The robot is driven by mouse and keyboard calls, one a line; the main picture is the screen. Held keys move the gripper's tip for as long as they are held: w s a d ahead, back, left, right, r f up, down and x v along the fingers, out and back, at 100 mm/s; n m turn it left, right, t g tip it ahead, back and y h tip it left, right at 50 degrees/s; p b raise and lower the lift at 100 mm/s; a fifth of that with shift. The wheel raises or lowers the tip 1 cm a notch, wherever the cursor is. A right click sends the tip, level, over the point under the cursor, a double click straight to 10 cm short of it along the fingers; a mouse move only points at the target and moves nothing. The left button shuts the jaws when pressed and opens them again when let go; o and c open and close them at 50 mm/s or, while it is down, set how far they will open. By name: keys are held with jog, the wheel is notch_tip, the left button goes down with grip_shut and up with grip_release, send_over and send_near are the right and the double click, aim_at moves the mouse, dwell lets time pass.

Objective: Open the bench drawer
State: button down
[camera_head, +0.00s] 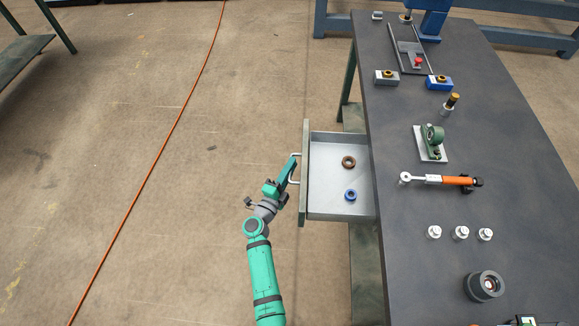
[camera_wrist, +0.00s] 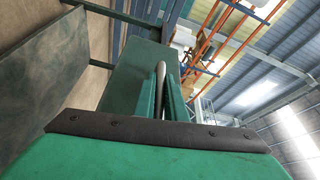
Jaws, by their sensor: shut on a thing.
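The bench drawer (camera_head: 330,207) is pulled out from the left side of the dark bench (camera_head: 395,245). Its grey inside shows, with a brown ring (camera_head: 348,162) and a blue ring (camera_head: 350,195) lying on its floor. My gripper (camera_head: 293,172) is at the drawer's green front (camera_head: 304,208), shut on the light bar handle (camera_head: 294,183). In the wrist view the handle (camera_wrist: 160,75) runs between the two green fingers, and the green drawer front (camera_wrist: 135,80) stands just beyond. The fingertips' exact contact is partly hidden.
On the bench top are an orange-handled tool (camera_head: 445,180), a green bearing block (camera_head: 432,138), several small white cylinders (camera_head: 461,232) and a dark round part (camera_head: 484,286). An orange cable (camera_head: 160,150) crosses the floor.

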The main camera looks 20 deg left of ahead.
jog(key=c, duration=1.8)
grip_release()
jog(key=v, duration=1)
jog(key=shift+s+a, duration=0.1)
jog(key=shift+s, duration=0.15)
jog(key=shift+s, duration=0.2)
